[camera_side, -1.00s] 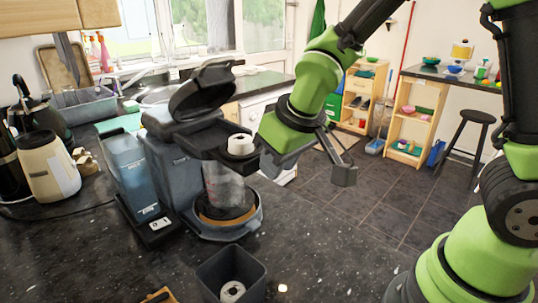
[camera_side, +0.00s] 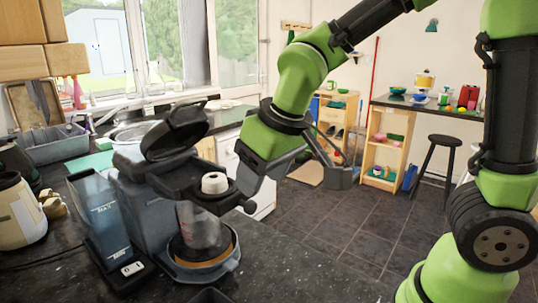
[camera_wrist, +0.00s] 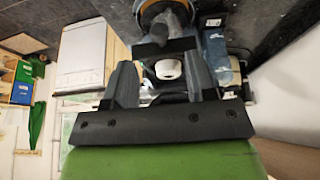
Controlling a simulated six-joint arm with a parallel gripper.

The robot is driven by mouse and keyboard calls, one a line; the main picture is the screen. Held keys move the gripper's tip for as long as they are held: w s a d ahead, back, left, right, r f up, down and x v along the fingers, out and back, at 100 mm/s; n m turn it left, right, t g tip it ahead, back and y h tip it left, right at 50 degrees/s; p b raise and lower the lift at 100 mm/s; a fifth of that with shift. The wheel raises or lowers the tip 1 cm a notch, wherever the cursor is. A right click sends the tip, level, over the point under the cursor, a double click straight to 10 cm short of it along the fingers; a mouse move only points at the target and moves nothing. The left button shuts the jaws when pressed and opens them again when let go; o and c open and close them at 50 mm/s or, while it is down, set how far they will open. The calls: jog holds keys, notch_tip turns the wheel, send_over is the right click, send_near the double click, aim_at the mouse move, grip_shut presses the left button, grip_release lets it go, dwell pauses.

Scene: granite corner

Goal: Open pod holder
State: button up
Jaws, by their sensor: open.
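The coffee machine (camera_side: 140,203) stands on the dark counter with its top lid (camera_side: 176,131) raised. Its black pod holder (camera_side: 180,181) sits below the lid, and a white ring-shaped pod (camera_side: 213,183) rests in it. The pod also shows in the wrist view (camera_wrist: 168,69), between my fingers in the picture. A clear glass (camera_side: 199,228) stands under the holder. My gripper (camera_wrist: 162,78) is open and empty. In the side view it is up and to the right of the holder; its near finger is partly hidden, and I cannot tell the exact gap.
A blue water tank (camera_side: 99,215) adjoins the machine at left. A cream kettle (camera_side: 20,215) stands farther left. A dark bin (camera_side: 211,296) barely shows at the bottom edge. Shelves (camera_side: 388,148) and a black stool (camera_side: 440,150) stand well behind. The counter right of the machine looks clear.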

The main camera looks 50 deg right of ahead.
jog(key=v, duration=0.4)
jog(key=shift+r, duration=0.15)
jog(key=s+d+r+m+t+y, duration=0.2)
jog(key=s+m, duration=0.2)
jog(key=s, duration=0.7)
jog(key=shift+s+d+t, duration=0.2)
jog(key=shift+d+t, duration=0.1)
jog(key=shift+d, duration=0.1)
